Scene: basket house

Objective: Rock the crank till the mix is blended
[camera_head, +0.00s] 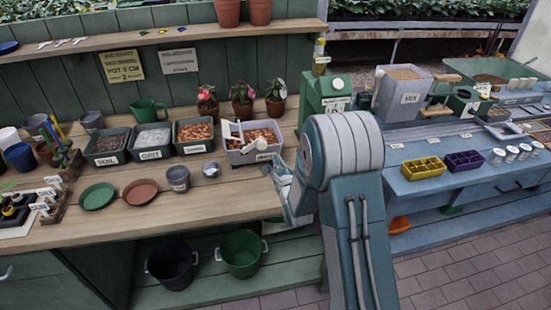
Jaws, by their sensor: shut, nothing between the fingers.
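A grey box (388,98) of brown mix stands on the blue bench right of my arm, with a pale label that seems to read "MIX". A short wooden handle (447,78) sticks out at its upper right; it may be the crank, but I cannot be sure. The box's brown contents (405,73) show at the top, too small to judge how even they are. My arm's large grey joint fills the middle, in front of the benches, hiding part of the box's surroundings. I cannot make out my gripper's fingers.
A green cabinet (323,90) stands behind my arm. Yellow (423,168) and purple (464,161) trays sit at the blue bench's front. Brick floor at lower right is clear.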

